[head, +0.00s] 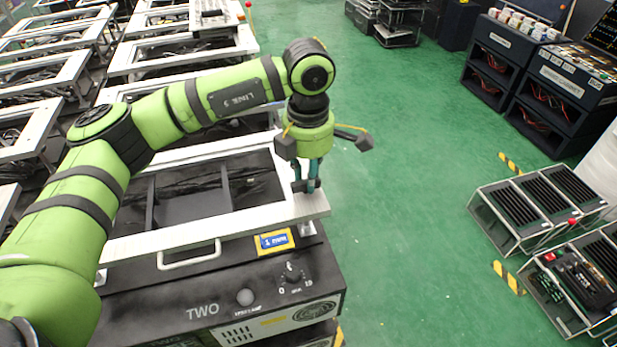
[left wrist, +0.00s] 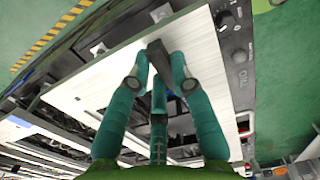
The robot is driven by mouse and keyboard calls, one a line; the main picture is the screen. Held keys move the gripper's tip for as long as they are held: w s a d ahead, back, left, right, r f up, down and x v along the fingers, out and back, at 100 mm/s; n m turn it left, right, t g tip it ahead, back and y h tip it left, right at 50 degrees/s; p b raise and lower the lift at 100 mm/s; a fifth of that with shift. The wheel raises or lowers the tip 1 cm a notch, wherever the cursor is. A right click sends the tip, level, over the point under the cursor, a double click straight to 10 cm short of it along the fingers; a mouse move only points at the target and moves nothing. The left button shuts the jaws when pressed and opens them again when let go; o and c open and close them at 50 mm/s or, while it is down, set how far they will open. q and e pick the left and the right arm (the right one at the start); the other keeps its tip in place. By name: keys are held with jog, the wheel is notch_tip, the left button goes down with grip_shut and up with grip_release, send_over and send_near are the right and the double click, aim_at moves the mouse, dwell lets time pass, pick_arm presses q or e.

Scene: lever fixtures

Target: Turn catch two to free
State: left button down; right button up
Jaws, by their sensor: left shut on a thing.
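The unit labelled TWO (head: 203,310) has a black front, and a white frame (head: 200,225) lies on top. My left gripper (head: 306,184) points down at the frame's near right corner. In the left wrist view, its teal fingers (left wrist: 163,80) are closed on a dark lever (left wrist: 157,56), the catch, standing over the white frame. The fingers hide part of the lever, and I cannot read its setting. My right gripper is not in view.
A knob (head: 291,277), a round button (head: 245,297) and a white handle (head: 189,257) are on the unit's front side. More white frames (head: 185,55) stand behind and left. Metal racks (head: 535,210) stand at right. The green floor between is clear.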

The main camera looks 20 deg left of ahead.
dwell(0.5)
pick_arm(q)
jog(key=c, duration=1.1)
grip_release()
notch_tip(320, 180, up, 12)
